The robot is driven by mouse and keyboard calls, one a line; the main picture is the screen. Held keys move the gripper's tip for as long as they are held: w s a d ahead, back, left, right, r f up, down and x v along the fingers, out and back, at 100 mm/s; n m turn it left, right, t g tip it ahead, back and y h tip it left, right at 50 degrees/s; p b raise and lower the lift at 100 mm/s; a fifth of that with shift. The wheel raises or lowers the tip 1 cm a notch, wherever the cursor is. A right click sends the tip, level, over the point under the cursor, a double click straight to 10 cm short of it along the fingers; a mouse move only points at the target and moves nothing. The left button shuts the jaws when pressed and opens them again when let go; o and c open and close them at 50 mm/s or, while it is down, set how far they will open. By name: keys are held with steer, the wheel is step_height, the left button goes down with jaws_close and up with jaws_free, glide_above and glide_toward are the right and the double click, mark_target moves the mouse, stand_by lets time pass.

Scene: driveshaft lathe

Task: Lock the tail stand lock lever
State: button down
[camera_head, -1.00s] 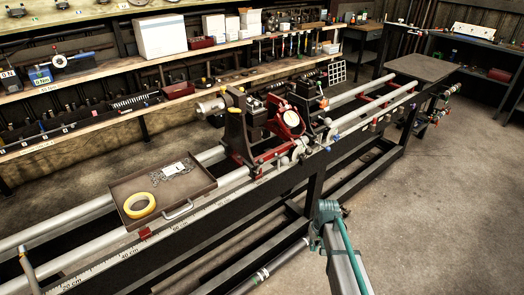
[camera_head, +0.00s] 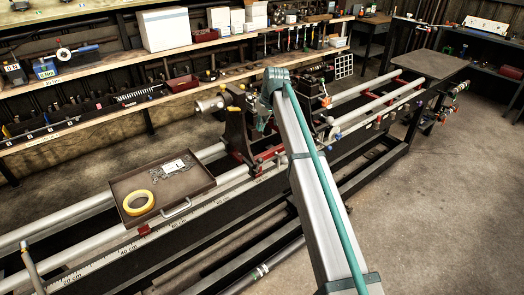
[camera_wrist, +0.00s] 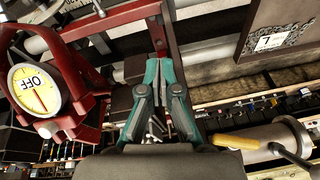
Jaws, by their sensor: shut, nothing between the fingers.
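The dark tail stand (camera_head: 236,135) stands on the rails in the head view, with a silver cylinder on its left and yellow parts on top. The wrist view shows a lever with a yellow handle (camera_wrist: 236,143) beside a silver cylinder (camera_wrist: 288,135) at lower right. I cannot tell for certain that it is the lock lever. My gripper (camera_wrist: 160,62) has teal fingers, shut and empty, near a red bar and dark blocks. It is apart from the yellow handle, which lies to its lower right. In the head view my arm hides much of the gripper's surroundings.
A red frame with a round dial reading OFF (camera_wrist: 34,88) is close at left in the wrist view. A brown tray (camera_head: 160,185) with yellow tape sits on the rails, left of the stand. Long silver rails (camera_head: 378,100) run to the back right. Open floor lies at right.

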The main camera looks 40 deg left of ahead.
steer(key=shift+s+d, duration=0.1)
steer(key=shift+s, duration=0.2)
steer(key=shift+f, duration=0.2)
steer(key=p+x, duration=0.3)
steer(key=x, duration=0.6)
steer(key=shift+f, duration=0.1)
steer(key=d, duration=0.1)
steer(key=s+d+f+p, duration=0.1)
steer(key=d+f, duration=0.1)
steer(key=shift+s+f+p, duration=0.2)
steer(key=shift+s+p, duration=0.05)
steer(key=shift+p, duration=0.1)
steer(key=shift+f, duration=0.1)
